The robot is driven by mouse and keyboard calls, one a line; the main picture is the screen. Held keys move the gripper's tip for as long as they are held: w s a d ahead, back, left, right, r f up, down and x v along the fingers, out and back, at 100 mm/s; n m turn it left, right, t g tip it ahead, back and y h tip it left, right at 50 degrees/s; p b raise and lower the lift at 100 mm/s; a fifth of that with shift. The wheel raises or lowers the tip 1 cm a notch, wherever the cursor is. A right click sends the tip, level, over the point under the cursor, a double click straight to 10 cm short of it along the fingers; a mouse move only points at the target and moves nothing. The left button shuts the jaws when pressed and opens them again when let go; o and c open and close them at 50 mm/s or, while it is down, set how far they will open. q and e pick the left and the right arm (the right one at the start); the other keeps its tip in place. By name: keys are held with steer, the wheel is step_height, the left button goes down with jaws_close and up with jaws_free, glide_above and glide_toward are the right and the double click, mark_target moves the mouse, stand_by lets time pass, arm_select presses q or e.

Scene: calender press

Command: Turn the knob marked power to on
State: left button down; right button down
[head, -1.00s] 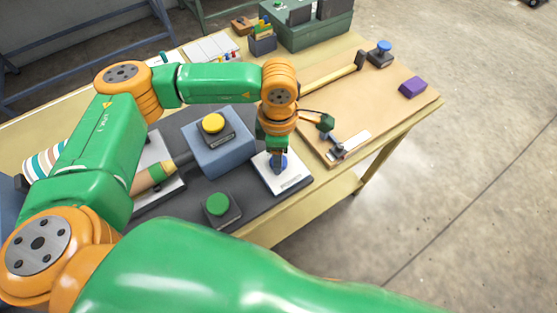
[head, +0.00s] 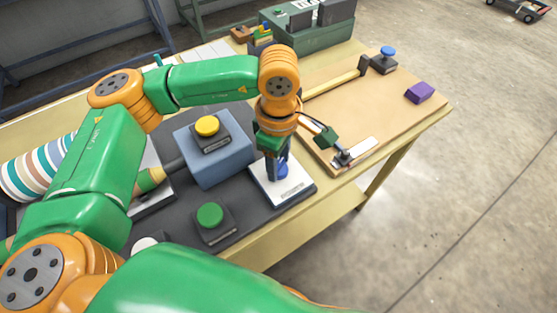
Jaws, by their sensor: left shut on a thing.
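A blue knob (head: 284,170) stands on a white plate (head: 291,192) at the near right corner of the dark mat. Small dark lettering shows on the plate's near side, too blurred to read. My left gripper (head: 278,168) points down from above and is shut on the blue knob. Its fingers hide part of the knob, and I cannot tell which way the knob points. My right gripper is not in view.
A yellow button (head: 207,126) on a blue box (head: 214,165) stands left of the plate. A green button (head: 210,215) sits nearer, on the mat (head: 250,217). A tan board (head: 400,107) lies to the right with a toggle clamp (head: 343,158) and a purple block (head: 420,92).

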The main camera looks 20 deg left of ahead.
mark_target(279, 165)
arm_select(q)
steer(key=shift+c, duration=1.6)
jaws_free()
steer(key=shift+r, duration=0.1)
step_height(279, 165, up, 7)
steer(key=shift+b, duration=0.45)
steer(key=shift+s, duration=0.1)
